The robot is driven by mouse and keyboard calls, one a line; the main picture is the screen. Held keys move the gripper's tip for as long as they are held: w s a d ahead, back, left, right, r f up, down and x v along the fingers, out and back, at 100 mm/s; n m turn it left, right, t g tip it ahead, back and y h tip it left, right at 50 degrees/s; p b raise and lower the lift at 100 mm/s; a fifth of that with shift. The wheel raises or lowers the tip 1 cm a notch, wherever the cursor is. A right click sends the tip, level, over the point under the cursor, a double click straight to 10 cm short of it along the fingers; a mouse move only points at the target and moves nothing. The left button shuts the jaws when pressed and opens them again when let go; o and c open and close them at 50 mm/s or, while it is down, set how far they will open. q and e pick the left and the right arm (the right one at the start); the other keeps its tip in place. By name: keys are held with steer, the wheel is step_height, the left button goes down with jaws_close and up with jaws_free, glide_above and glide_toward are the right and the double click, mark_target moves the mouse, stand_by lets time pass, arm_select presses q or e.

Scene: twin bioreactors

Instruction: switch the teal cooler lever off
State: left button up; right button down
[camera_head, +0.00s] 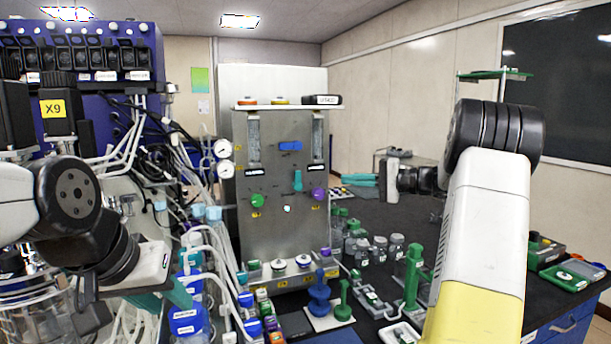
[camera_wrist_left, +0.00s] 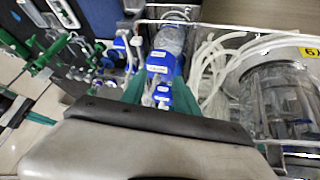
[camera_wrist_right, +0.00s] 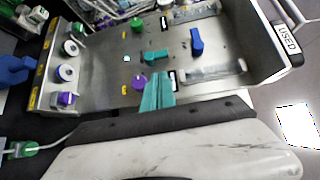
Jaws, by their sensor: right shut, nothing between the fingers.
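The teal lever (camera_head: 297,180) is on the front of the steel panel (camera_head: 275,225), between a green knob (camera_head: 257,200) and a purple knob (camera_head: 318,194). It stands upright along the panel. It also shows in the right wrist view (camera_wrist_right: 156,56). My right gripper (camera_head: 350,181) is to the right of the panel, its teal fingers pointing left. The right wrist view shows these fingers (camera_wrist_right: 160,76) together and empty, near the purple knob and apart from the lever. My left gripper (camera_head: 178,293) is low at the left, fingers apart with nothing between them, above blue-capped bottles.
A blue lever (camera_head: 290,146) lies level above the teal one. Tubing and blue-capped bottles (camera_head: 188,318) crowd the left. Jars (camera_head: 378,249) and green stands (camera_head: 412,278) stand on the dark bench at the right. A shelf (camera_head: 285,106) tops the panel.

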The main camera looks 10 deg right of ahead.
mark_target(297, 180)
steer(key=w+d, duration=0.1)
steer(key=d, duration=0.1)
steer(key=shift+w+d+t, duration=0.35)
steer(key=shift+w+t, duration=0.05)
steer(key=shift+a, duration=0.1)
steer(key=x, duration=1)
steer(key=shift+a+r, duration=0.1)
steer(key=shift+a, duration=0.1)
steer(key=shift+s+a, duration=0.2)
steer(key=shift+a, duration=0.65)
steer(key=shift+s+a, duration=0.2)
steer(key=shift+a, duration=0.7)
